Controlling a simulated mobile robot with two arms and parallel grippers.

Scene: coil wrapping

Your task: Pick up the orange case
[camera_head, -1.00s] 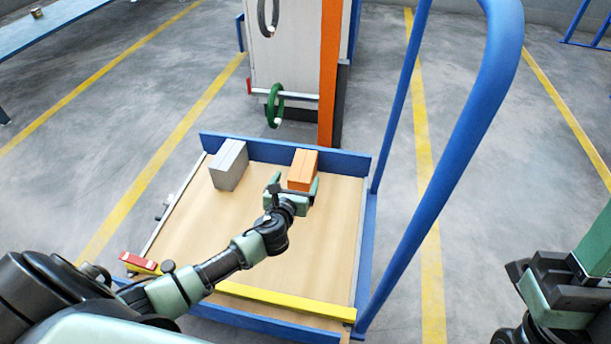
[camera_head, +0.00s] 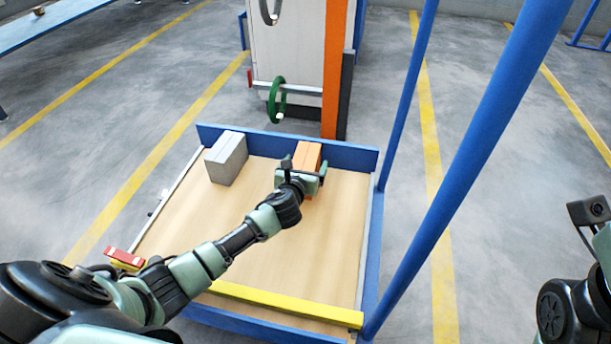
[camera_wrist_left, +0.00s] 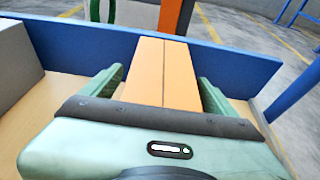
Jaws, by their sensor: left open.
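The orange case (camera_head: 307,154) stands on the wooden deck of the cart, near the back blue wall. In the left wrist view the orange case (camera_wrist_left: 162,72) lies between the two green fingers of my left gripper (camera_wrist_left: 160,85). The fingers are apart, with a visible gap on the right side. In the head view my left gripper (camera_head: 304,176) is over the near end of the case and hides part of it. My right arm shows at the right edge, and its fingers are not visible.
A grey case (camera_head: 227,158) stands to the left on the cart deck (camera_head: 270,240). The back blue wall (camera_head: 350,156) is close behind the orange case. A blue handle rail (camera_head: 470,180) rises on the right. A yellow bar (camera_head: 285,303) lies across the front.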

